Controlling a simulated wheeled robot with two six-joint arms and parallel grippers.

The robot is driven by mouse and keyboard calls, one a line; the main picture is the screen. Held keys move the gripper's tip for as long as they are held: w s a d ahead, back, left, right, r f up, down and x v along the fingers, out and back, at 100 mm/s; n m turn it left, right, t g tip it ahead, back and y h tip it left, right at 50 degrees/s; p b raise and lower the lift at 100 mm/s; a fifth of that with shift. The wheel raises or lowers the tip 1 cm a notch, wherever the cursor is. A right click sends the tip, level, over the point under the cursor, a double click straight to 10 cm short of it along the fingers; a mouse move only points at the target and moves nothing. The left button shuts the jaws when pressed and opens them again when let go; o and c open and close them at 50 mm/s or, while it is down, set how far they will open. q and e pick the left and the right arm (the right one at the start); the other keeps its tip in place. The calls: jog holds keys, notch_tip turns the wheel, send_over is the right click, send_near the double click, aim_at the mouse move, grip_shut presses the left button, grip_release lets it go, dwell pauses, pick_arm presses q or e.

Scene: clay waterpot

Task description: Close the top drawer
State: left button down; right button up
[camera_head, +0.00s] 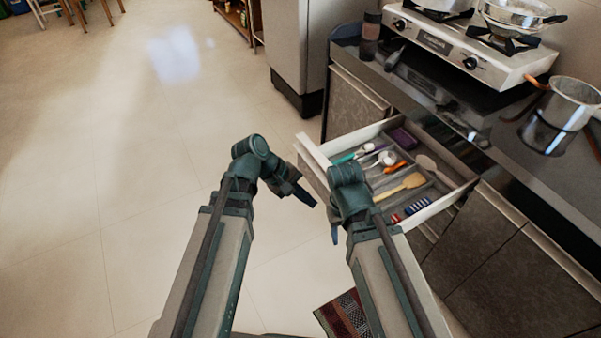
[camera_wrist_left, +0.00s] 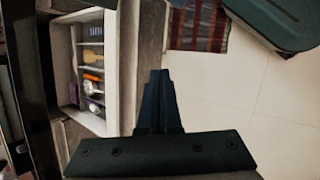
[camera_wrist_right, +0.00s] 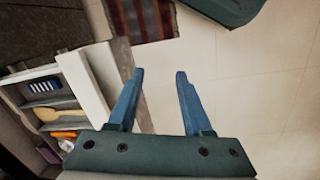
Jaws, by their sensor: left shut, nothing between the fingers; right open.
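The top drawer (camera_head: 313,152) is pulled out from the counter, its pale front facing the floor side. Its compartments hold several utensils, including a yellow wooden spatula (camera_head: 400,188) and an orange-handled item (camera_head: 395,167). My left gripper (camera_head: 310,203) is shut and empty, in front of the drawer front. In the left wrist view the drawer (camera_wrist_left: 112,70) lies left of the shut fingers (camera_wrist_left: 160,74). My right gripper (camera_head: 335,238) is open and empty near the drawer's near corner, partly hidden by its wrist. The right wrist view shows the drawer front (camera_wrist_right: 85,85) left of the fingers (camera_wrist_right: 159,76).
The counter (camera_head: 425,85) carries a gas stove (camera_head: 470,50) with pots and a saucepan (camera_head: 560,115) on the right. Closed cabinet fronts (camera_head: 490,235) are below it. A patterned rug (camera_head: 345,315) lies on the floor at the bottom.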

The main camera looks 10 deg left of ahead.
pick_arm(q)
jog(key=w+a+f+n+t+h+b, duration=0.45)
jog(key=w+n+b, duration=0.25)
jog(key=n+b, duration=0.3)
jog(key=w+a+n+t+h+b, duration=0.35)
jog(key=a+n+t+b, duration=0.3)
jog(key=a+b, duration=0.35)
jog(key=w+d+g, duration=0.1)
jog(key=w+d, duration=0.8)
jog(key=d, duration=0.1)
jog(key=shift+d+r+y+p, duration=0.2)
jog(key=shift+d+y+p, duration=0.05)
jog(key=shift+y+p, duration=0.2)
jog(key=shift+d+n, duration=0.1)
jog(key=shift+n, duration=0.15)
jog(key=x, duration=3.7)
